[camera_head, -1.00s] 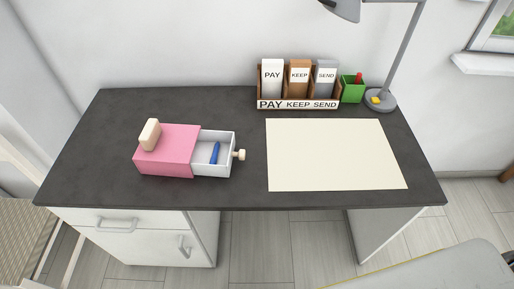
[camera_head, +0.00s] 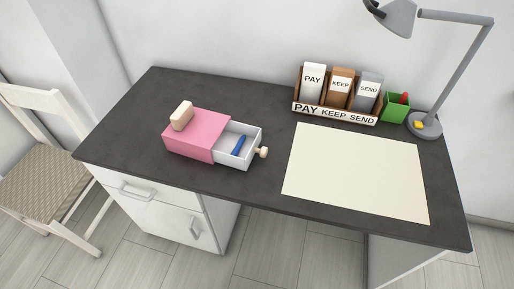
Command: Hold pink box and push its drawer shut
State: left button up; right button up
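The pink box (camera_head: 192,137) sits on the left part of the dark desk. A beige block-shaped handle (camera_head: 181,116) stands on its top left. Its white drawer (camera_head: 252,153) is pulled out to the right, with a round beige knob (camera_head: 262,152) on its front. A blue stick-like item (camera_head: 238,145) lies in the drawer. Neither of my grippers is in view.
The desk top (camera_head: 125,131) is clear in front of and left of the box. A cream mat (camera_head: 357,173) lies to the right. Behind it stand a PAY KEEP SEND rack (camera_head: 335,114), a green cup (camera_head: 395,107) and a grey lamp (camera_head: 425,126). A chair (camera_head: 42,178) stands at the left.

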aim_at(227, 140)
jog(key=i+j+z, duration=0.15)
jog(key=j, duration=0.3)
jog(key=i+j+z, duration=0.2)
jog(key=j, duration=0.25)
jog(key=j+z, duration=0.15)
jog(key=j, duration=0.35)
